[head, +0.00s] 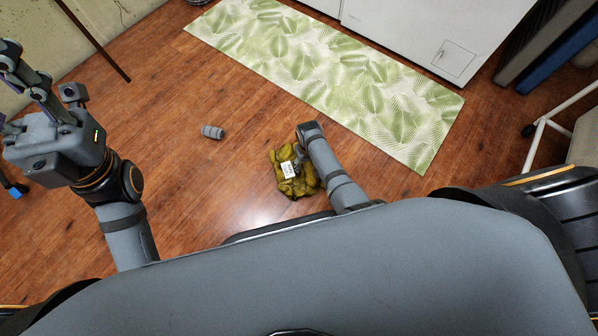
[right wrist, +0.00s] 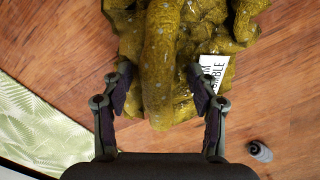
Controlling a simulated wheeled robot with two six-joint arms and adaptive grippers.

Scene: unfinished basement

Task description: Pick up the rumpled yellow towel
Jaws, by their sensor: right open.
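The rumpled yellow towel (head: 284,182) lies crumpled on the wooden floor in front of me, with a white printed label on it. In the right wrist view the towel (right wrist: 205,30) fills the upper middle, its label to the right. My right gripper (right wrist: 160,78) is open, its two fingers apart on either side of a thick fold of the towel. I cannot tell whether they touch it. In the head view my right gripper (head: 299,156) is at the towel's far right side, partly hidden by its own arm.
A small grey cylindrical object (head: 212,131) lies on the floor left of the towel; it also shows in the right wrist view (right wrist: 260,151). A green leaf-patterned mat (head: 330,75) lies beyond, before a white cabinet (head: 430,30). The floor left of the towel is mostly clear.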

